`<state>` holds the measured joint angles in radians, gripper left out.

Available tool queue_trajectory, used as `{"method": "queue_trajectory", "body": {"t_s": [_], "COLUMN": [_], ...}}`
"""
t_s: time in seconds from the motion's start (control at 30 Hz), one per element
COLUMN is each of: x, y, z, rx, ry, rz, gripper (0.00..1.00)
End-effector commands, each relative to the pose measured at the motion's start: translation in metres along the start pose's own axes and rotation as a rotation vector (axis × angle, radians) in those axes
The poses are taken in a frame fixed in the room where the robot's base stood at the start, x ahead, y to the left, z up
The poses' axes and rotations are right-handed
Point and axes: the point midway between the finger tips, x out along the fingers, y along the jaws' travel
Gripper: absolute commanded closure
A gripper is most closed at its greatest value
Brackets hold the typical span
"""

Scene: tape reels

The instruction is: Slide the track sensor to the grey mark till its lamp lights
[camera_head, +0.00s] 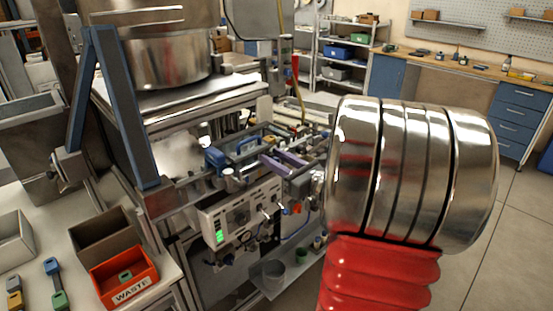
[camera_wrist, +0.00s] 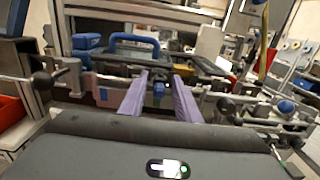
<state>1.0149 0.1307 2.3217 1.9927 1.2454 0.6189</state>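My gripper (camera_wrist: 160,76) has two purple fingers that stand apart in the wrist view. A small blue knob (camera_wrist: 159,90) shows between them, with gaps at its sides; I cannot tell if it belongs to the track sensor. In the head view my gripper (camera_head: 272,158) reaches left into the machine, beside a blue-handled part (camera_head: 241,146). This handle also shows beyond the fingertips in the wrist view (camera_wrist: 135,38). I cannot pick out the track sensor, its lamp or the grey mark for certain.
Rails, clamps and a blue knob (camera_wrist: 285,106) crowd both sides of my gripper. A control panel (camera_head: 240,216) with a green display sits below. A red waste bin (camera_head: 124,277) stands at the lower left. A large steel drum (camera_head: 160,55) is above.

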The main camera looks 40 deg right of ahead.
Motion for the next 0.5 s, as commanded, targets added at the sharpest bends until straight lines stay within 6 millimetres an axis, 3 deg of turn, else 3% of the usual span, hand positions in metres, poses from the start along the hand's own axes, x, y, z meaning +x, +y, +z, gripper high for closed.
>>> {"method": "queue_trajectory", "body": {"t_s": [0.4, 0.5], "x": [-0.0001, -0.0001], "y": [0.0003, 0.0003], "z": [0.0000, 0.0000], "rx": [0.000, 0.000], "ry": [0.000, 0.000], "rz": [0.001, 0.001], "gripper": [1.00, 1.00]}}
